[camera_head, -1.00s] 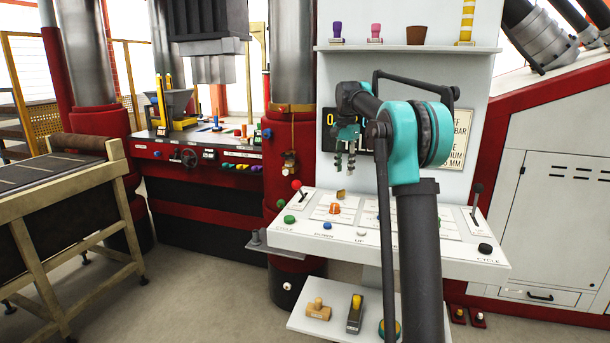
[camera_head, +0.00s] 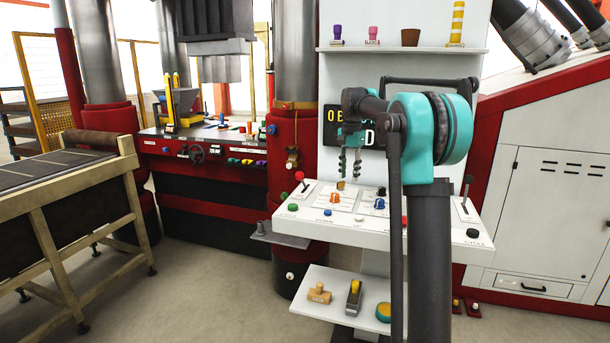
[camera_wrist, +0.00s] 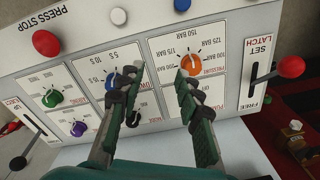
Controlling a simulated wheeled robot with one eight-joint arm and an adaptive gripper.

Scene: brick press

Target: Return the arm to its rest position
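My gripper (camera_head: 350,161) hangs in front of the white back panel, above the sloped control panel (camera_head: 365,228). Its two fingers are apart, with nothing between them. In the wrist view my gripper (camera_wrist: 157,88) is open over the control panel (camera_wrist: 225,75). The fingers point toward an orange pressure knob (camera_wrist: 191,65) and a blue knob (camera_wrist: 117,80), and I see no clear contact with either. My arm bends at the teal joint and reaches left to the gripper.
A display (camera_head: 362,125) is partly hidden behind my arm. A shelf (camera_head: 400,49) above holds several small items. A lower shelf (camera_head: 335,310) holds a wooden stamp and other pieces. A conveyor table (camera_head: 60,180) stands left. Floor is clear between it and the panel.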

